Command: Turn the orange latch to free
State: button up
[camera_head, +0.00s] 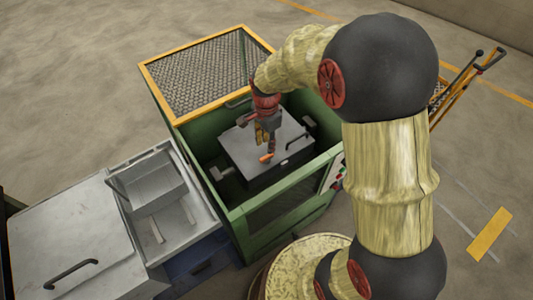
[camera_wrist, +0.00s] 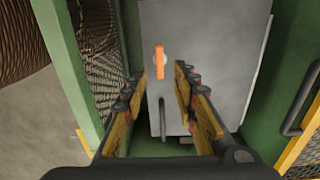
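In the head view the latch (camera_head: 266,158) shows on the lid (camera_head: 255,140) inside the green furnace cabinet, just below my gripper (camera_head: 266,138). In the wrist view my gripper (camera_wrist: 158,85) is open, its two yellow fingers apart. The latch lies beyond the fingertips, in line with the gap between them. I cannot tell whether they touch it.
The green cabinet (camera_head: 240,225) walls stand close around the lid. A raised mesh cover with a yellow frame (camera_head: 205,37) stands behind. A dark bar handle (camera_head: 297,141) is on the lid's right. A metal bench (camera_head: 70,235) with a tray stands at left.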

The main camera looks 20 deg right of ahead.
aim_at(267, 156)
notch_tip(267, 156, down, 7)
jog(key=shift+f+b, duration=0.1)
jog(key=shift+b, duration=0.8)
jog(key=shift+c, duration=0.6)
grip_shut()
